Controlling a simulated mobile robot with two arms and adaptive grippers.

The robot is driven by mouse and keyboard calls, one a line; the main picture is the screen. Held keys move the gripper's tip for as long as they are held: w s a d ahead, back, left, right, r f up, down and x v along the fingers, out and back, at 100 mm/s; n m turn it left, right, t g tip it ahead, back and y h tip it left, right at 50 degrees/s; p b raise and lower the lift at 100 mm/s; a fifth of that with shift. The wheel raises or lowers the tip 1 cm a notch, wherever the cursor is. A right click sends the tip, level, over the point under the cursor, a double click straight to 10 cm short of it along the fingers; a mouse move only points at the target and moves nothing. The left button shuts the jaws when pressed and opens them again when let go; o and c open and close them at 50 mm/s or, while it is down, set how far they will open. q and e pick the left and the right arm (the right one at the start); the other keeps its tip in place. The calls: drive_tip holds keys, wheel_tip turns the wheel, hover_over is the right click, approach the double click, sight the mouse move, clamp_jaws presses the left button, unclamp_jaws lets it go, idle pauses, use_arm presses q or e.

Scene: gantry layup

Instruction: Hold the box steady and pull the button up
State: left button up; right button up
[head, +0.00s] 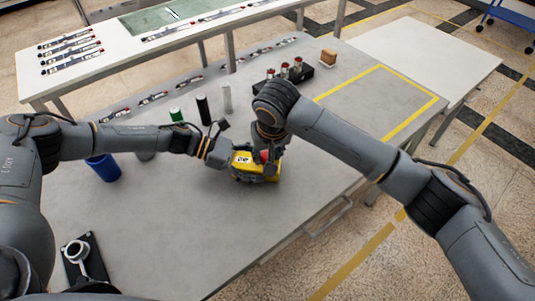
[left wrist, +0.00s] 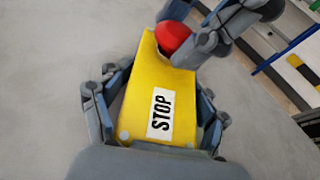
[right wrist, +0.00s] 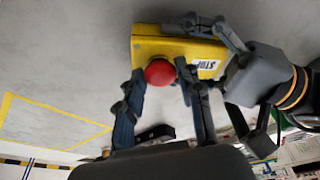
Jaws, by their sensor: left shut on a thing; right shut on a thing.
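The yellow box (head: 243,177) rests on the grey table, its STOP label facing up. In the left wrist view the box (left wrist: 143,82) lies between the fingers of my left gripper (left wrist: 156,105), which is shut on its sides. The red button (head: 264,156) sits on the box's end away from my left gripper. My right gripper (right wrist: 160,72) reaches it from above, shut on the red button with a finger on either side. The button also shows in the left wrist view (left wrist: 172,40), partly hidden by my right fingers.
A blue cup (head: 103,168) stands at the left. Green, black and white cylinders (head: 202,108) stand behind my left arm. A black tray with several small parts (head: 290,75) and a tan block (head: 328,57) sit farther back. The table in front of the box is clear.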

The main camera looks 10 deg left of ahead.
drive_tip(key=o, duration=1.2)
drive_tip(key=v, duration=1.2)
use_arm(q)
drive_tip(key=o, duration=1.5)
drive_tip(key=shift+c, duration=0.2)
drive_tip(key=shift+a, duration=0.1)
